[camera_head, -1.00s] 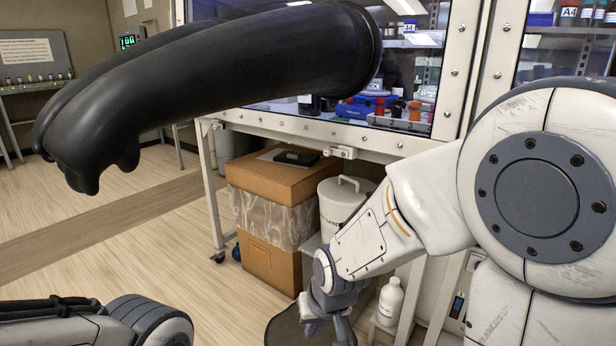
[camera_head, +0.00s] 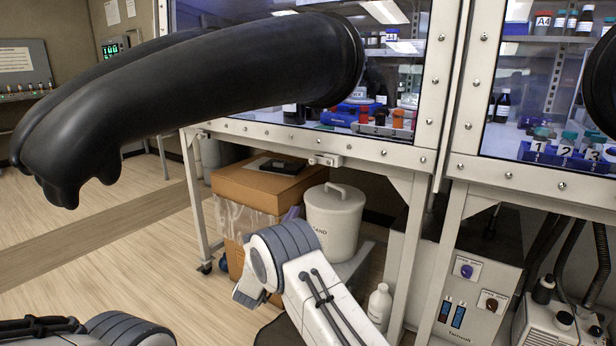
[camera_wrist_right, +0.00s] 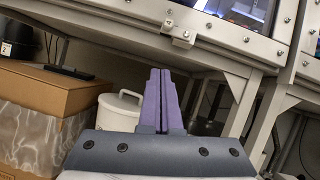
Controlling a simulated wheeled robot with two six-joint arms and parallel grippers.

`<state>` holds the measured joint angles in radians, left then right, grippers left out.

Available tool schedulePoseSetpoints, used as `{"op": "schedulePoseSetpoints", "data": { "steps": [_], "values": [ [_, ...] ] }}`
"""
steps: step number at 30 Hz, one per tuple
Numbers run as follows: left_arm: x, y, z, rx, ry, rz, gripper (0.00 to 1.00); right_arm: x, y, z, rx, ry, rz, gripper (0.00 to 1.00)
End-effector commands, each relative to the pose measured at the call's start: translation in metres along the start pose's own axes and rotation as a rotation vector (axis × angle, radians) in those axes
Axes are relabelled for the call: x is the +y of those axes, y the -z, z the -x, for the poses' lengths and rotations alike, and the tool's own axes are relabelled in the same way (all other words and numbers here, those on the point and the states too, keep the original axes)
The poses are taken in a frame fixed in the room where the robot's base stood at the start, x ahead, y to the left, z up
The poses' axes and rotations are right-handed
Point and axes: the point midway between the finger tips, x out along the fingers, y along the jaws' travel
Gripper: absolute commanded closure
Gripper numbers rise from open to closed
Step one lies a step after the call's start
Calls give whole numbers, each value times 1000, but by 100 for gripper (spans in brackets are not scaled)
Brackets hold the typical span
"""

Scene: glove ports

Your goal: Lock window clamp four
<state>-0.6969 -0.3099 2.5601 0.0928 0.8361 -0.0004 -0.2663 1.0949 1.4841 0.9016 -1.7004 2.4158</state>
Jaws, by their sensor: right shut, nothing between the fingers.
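A small metal clamp (camera_head: 326,160) sits on the lower frame of the glove-box window. No number is readable on it, so I cannot tell whether it is clamp four. In the right wrist view the clamp (camera_wrist_right: 180,35) is near the top, beyond the fingertips. My right gripper (camera_head: 291,213) is mostly hidden behind its own wrist, below and left of the clamp, and apart from it. In the right wrist view its purple fingers (camera_wrist_right: 160,75) are together and empty, pointing up towards the frame. My left gripper is out of view; only part of its arm shows at lower left.
A long black glove (camera_head: 200,95) sticks out from the window above. Below the frame stand a cardboard box (camera_head: 265,187) with a dark flat item on top, a lidded white bin (camera_head: 336,215) and a white bottle (camera_head: 380,304). Table legs (camera_head: 418,255) stand to the right.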

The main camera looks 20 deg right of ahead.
Motion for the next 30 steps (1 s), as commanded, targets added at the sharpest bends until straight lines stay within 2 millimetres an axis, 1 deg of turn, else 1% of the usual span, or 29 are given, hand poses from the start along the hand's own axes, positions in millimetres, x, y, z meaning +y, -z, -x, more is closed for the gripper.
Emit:
{"op": "schedulePoseSetpoints", "data": {
  "steps": [3,11,14,16,20,30],
  "values": [
    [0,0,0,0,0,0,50,-4,0,4,-22,36,-50,100],
    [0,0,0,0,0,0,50,-4,-1,4,-24,38,-53,100],
    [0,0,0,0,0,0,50,-4,-1,1,-24,38,-53,100],
    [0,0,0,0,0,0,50,-5,-1,-4,-25,39,-54,100],
    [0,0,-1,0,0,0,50,-6,-1,-23,-25,41,-53,100],
    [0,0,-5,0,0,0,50,-9,-2,-95,-24,41,-54,100]
  ]
}}
